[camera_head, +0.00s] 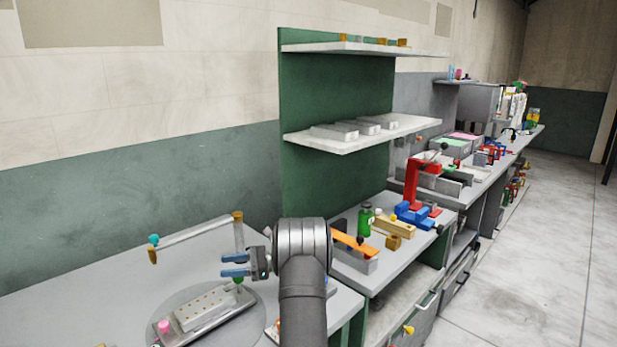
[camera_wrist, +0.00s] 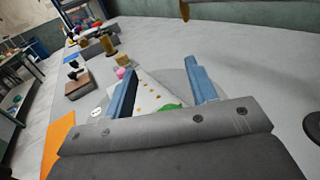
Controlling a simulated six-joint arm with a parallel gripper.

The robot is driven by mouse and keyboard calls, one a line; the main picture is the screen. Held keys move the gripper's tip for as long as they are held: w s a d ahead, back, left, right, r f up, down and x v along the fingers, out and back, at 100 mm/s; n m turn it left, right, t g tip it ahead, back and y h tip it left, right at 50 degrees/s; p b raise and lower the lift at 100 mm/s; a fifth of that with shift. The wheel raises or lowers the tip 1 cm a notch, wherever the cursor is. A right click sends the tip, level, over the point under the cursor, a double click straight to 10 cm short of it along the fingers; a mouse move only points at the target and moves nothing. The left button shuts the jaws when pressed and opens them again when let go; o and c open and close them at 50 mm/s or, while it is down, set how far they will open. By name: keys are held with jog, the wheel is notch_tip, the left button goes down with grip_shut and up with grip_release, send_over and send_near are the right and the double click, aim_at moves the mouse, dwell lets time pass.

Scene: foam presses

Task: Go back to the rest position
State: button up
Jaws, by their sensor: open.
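My gripper (camera_head: 236,265) has two blue fingers and is held above the table, to the left of my dark arm link. Its fingers are spread apart with nothing between them, as the wrist view also shows (camera_wrist: 160,88). Below it lies a pale perforated block (camera_head: 205,308) on a round grey disc (camera_head: 178,300). A green knob (camera_head: 238,284) and a pink knob (camera_head: 163,326) sit at the ends of the block. In the wrist view the block (camera_wrist: 150,95) shows past the fingers, partly hidden by the gripper body.
A grey bar stand with a teal knob (camera_head: 154,239) rises behind my gripper. To the right, a bench (camera_head: 400,262) holds a green bottle (camera_head: 365,220), an orange lever (camera_head: 352,243) and a red and blue press (camera_head: 412,190). Shelves (camera_head: 360,133) hang above. The table's left part is clear.

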jog(key=shift+a+f, duration=0.2)
jog(key=shift+f, duration=1.9)
